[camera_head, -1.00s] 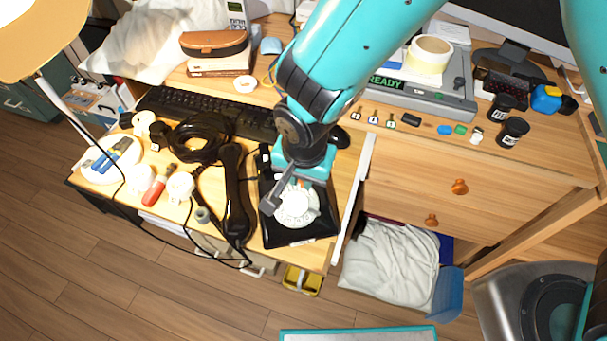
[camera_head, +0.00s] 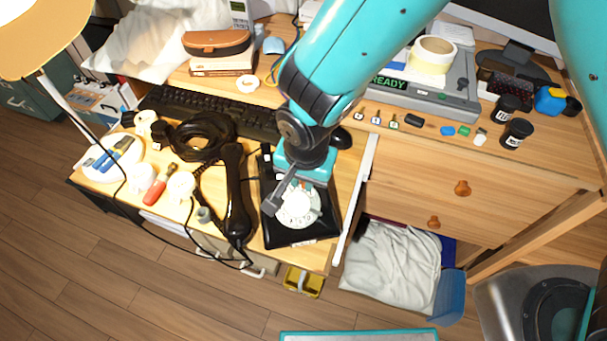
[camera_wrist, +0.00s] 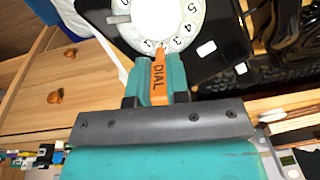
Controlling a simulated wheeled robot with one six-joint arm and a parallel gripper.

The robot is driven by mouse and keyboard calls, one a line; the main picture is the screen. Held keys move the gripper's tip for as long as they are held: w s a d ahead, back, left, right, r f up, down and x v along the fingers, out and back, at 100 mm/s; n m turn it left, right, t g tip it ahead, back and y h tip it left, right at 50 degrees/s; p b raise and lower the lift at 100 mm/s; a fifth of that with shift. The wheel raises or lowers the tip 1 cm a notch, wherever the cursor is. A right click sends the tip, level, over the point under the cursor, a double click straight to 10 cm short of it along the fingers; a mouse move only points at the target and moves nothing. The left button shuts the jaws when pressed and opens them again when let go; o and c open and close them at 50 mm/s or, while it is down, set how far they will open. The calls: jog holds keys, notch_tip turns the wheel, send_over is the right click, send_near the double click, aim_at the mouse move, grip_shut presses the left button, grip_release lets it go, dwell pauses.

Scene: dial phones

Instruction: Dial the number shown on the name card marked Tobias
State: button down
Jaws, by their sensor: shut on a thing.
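The black dial phone (camera_head: 290,236) stands on the lower desk with its white rotary dial (camera_head: 299,208) facing up. The dial also shows at the top of the wrist view (camera_wrist: 170,14), with digits around its rim. My gripper (camera_wrist: 158,86) is shut on an orange dialling stick (camera_wrist: 158,72) marked DIAL. The stick's tip is at the dial's rim near the digits 1 and 2; I cannot tell whether it is in a hole. In the head view my arm covers the phone's upper part. The black handset (camera_head: 236,205) lies off the phone, to its left. I cannot make out a card marked Tobias.
A black keyboard (camera_head: 205,108) lies behind the phone. A coiled black cable (camera_head: 203,136), a red-handled tool (camera_head: 160,184) and a white plate (camera_head: 112,158) are to the left. A white board edge (camera_head: 354,205) stands close right of the phone, beside wooden drawers (camera_head: 480,191).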

jog(key=shift+w+f, duration=0.2)
jog(key=shift+f, duration=0.2)
dwell(0.5)
jog(key=shift+s+d+f, duration=0.2)
jog(key=shift+s+d, duration=0.1)
jog(key=shift+d, duration=0.3)
jog(key=shift+s+d+f+b, duration=0.2)
jog(key=shift+s+d+b, duration=0.1)
jog(key=shift+s+b, duration=0.1)
